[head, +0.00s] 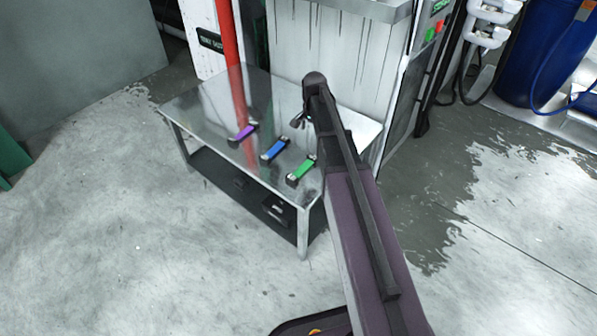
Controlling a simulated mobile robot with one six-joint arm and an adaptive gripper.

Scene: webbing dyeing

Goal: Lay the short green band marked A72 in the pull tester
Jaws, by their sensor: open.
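A short green band (302,169) with dark ends lies on the metal table (210,115), near its front right edge. A blue band (274,149) and a purple band (242,133) lie in a row to its left. Any marks on them are too small to read. My arm reaches over the right part of the table. My gripper (300,120) shows only in small part by the far end of the arm, behind the green band and apart from it; it is open. I cannot make out the pull tester for sure.
Dark objects (276,208) sit on the table's lower shelf. A red pipe (230,55) rises at the back left of the table, and a streaked pale cabinet (340,70) stands behind it. A blue drum (550,55) stands at the far right. The floor in front is clear.

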